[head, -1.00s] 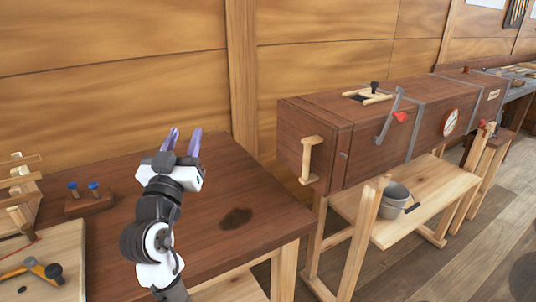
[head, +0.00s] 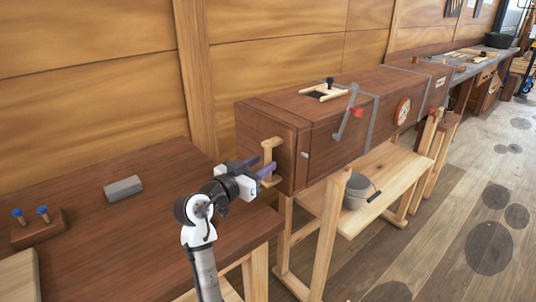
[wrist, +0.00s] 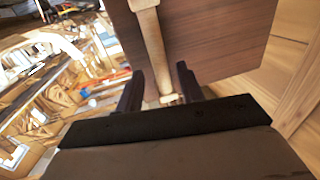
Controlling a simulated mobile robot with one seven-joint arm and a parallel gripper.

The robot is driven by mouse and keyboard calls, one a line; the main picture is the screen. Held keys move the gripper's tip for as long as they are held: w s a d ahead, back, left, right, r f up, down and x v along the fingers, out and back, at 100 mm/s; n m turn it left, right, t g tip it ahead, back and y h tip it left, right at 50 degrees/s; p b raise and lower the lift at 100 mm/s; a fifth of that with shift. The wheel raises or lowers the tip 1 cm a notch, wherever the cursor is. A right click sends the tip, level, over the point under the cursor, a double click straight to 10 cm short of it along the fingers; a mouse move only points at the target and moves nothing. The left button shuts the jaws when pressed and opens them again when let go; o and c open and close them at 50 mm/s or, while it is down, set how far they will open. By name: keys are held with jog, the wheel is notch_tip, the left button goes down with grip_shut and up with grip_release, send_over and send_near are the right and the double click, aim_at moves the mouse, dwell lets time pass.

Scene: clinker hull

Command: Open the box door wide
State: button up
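The box (head: 330,120) is a long dark wooden chest on a light wooden stand. Its door (head: 284,144) is the end panel at the left and looks closed. The door bears a pale wooden handle (head: 268,150), a bar on two mounts. My gripper (head: 265,166) is at the lower part of this handle, its two purple-grey fingers apart. In the wrist view the handle (wrist: 152,45) runs down between the open fingers (wrist: 158,90), with the dark door panel (wrist: 215,40) behind it. I cannot tell whether either finger touches the handle.
A dark workbench (head: 110,225) stands at the left, with a grey block (head: 123,188) and a small block with blue-topped pegs (head: 38,230). A grey bucket (head: 356,190) stands on the shelf below. Open floor lies at the right.

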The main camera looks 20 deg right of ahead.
aim_at(266, 161)
jog(key=shift+p+x, duration=0.35)
jog(key=shift+x, duration=1.55)
jog(key=shift+a, duration=0.1)
grip_shut()
